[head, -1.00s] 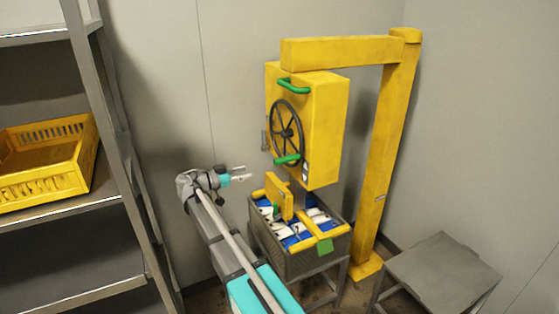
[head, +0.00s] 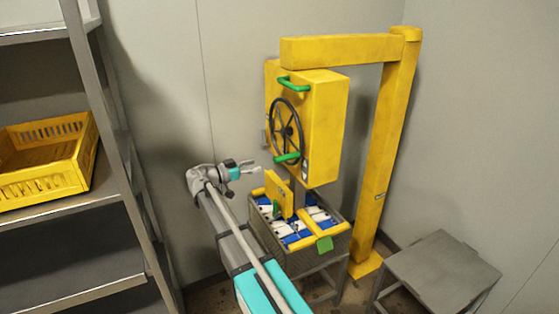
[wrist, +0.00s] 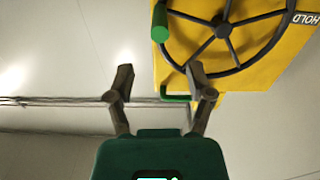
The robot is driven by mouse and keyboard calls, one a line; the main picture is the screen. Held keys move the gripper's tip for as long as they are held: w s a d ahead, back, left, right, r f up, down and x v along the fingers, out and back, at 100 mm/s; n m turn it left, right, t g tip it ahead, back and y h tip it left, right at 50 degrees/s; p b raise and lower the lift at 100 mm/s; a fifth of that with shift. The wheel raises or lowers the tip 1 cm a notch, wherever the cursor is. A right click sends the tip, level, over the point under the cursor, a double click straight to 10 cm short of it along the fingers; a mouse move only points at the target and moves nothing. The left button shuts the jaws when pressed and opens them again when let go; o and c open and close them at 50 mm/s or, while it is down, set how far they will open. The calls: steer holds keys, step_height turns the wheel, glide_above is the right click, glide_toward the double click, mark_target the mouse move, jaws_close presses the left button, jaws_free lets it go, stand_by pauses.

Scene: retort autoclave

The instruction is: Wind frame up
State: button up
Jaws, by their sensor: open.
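A yellow hoist box (head: 322,125) hangs from a yellow post and arm. On its left face is a dark spoked handwheel (head: 286,132) with a green knob (head: 287,158) at its lower rim. A yellow lifting frame (head: 316,238) with an upright plate (head: 279,194) sits on the basket (head: 300,265) below the box. My gripper (head: 251,167) is open and empty, left of the wheel and apart from it. In the wrist view my gripper (wrist: 160,82) points toward the box, with the wheel (wrist: 222,30) and green knob (wrist: 160,22) above the fingers.
A green bar handle (head: 293,84) is on the box's upper part. A steel shelf with a yellow crate (head: 45,160) stands at left. A grey table (head: 440,275) stands at right. The wall behind my gripper is bare.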

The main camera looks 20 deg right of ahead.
mark_target(279, 159)
steer(key=d, duration=1)
steer(key=shift+w, duration=0.2)
steer(key=shift+c, duration=0.2)
jaws_close()
